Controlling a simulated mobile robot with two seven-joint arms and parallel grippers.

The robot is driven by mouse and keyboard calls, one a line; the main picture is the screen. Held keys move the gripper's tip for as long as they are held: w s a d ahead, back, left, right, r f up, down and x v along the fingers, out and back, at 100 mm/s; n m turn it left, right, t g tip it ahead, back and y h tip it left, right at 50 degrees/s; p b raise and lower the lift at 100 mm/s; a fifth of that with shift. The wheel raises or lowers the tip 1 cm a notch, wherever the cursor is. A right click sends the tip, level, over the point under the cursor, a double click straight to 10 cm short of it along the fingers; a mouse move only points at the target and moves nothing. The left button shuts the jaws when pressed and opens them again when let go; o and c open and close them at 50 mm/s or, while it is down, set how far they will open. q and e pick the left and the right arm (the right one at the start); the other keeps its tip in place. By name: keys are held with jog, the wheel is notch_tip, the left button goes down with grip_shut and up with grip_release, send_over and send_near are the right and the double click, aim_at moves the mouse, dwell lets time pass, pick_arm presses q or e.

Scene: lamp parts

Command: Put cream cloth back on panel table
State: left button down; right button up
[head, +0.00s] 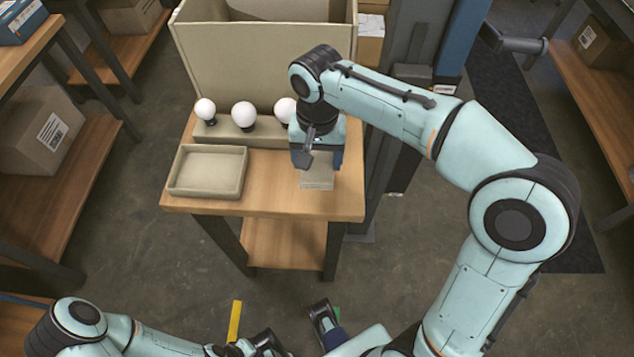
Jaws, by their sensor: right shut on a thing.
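The cream cloth (317,184) is a small pale folded square at the front right of the wooden table (285,201). My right gripper (316,166) points down right over it and is shut on it, hiding its back part. The cloth looks to be at or very near the table top; I cannot tell if it touches. My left gripper (300,335) is low at the bottom of the view, away from the table, and its jaws are not clear.
An empty beige tray (178,188) sits at the table's front left. Behind it, white bulbs (243,114) stand in a beige holder (222,132), partly hidden by my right arm. A large beige panel box (250,60) rises at the back. Bare wood shows between tray and cloth.

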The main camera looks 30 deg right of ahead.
aim_at(317, 162)
notch_tip(317, 162, down, 9)
jog(key=shift+b, duration=0.8)
jog(key=o, duration=0.9)
jog(key=shift+o, duration=0.2)
jog(key=shift+r, duration=0.1)
notch_tip(317, 162, up, 12)
jog(key=p, duration=0.2)
jog(key=shift+p, duration=0.4)
